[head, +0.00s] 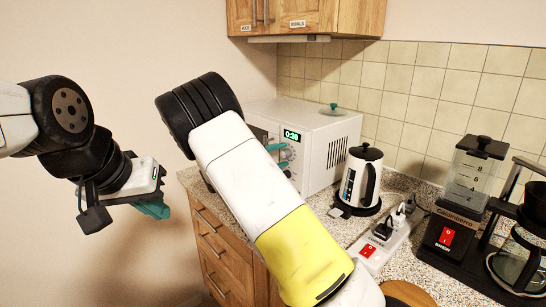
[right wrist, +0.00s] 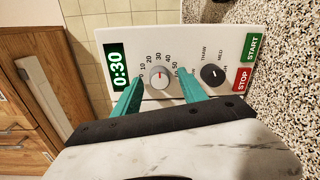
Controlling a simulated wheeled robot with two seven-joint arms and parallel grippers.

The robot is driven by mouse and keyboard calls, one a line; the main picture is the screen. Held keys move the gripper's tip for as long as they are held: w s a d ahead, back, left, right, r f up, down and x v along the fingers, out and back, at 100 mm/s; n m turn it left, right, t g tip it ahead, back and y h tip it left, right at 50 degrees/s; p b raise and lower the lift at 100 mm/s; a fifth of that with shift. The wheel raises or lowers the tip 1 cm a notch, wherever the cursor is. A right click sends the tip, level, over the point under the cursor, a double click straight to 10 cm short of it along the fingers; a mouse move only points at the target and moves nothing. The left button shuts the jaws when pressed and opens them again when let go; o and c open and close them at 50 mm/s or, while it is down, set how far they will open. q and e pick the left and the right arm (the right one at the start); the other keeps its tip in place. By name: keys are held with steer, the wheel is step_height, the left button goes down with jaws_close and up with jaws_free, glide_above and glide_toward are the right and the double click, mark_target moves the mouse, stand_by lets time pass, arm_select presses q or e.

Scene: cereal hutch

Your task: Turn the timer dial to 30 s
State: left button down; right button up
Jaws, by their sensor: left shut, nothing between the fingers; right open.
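The white microwave (head: 325,135) stands on the counter, and its display (head: 291,134) reads 0:30. In the right wrist view the display (right wrist: 117,66) also reads 0:30. The timer dial (right wrist: 158,77) is a pale round knob with a red mark pointing at about the 30 on its scale. My right gripper (right wrist: 159,79) is open, with one green finger on each side of the dial; I cannot tell whether they touch it. In the head view my right arm hides most of the microwave front. My left gripper (head: 152,207) is shut and empty, left of the counter.
A black power dial (right wrist: 212,74), a green START button (right wrist: 254,47) and a red STOP button (right wrist: 242,79) share the panel. A kettle (head: 361,178), a power strip (head: 382,243), a blender (head: 470,175) and a coffee maker (head: 525,245) stand to the right. Wall cabinets (head: 340,15) hang above.

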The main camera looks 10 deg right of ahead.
steer(key=v, duration=0.7)
steer(key=shift+s+a, duration=0.25)
steer(key=shift+a, duration=0.1)
steer(key=s+d+m+g+y, duration=0.5)
steer(key=s+d+g+y, duration=0.25)
steer(key=s+d, duration=0.55)
steer(key=s+a+r+m+t+y, duration=0.1)
steer(key=s+a+r+y, duration=0.1)
steer(key=s, duration=0.4)
steer(key=s+a+r+m+t+y, duration=0.1)
steer(key=s+a+r+y, duration=0.1)
steer(key=s, duration=0.5)
steer(key=s+a+r+m+t+y, duration=0.1)
steer(key=s+a+r+t+y, duration=0.1)
steer(key=s+r+y, duration=0.2)
steer(key=s+y, duration=0.1)
steer(key=s, duration=0.2)
steer(key=shift+s+a, duration=0.2)
steer(key=shift+s, duration=0.05)
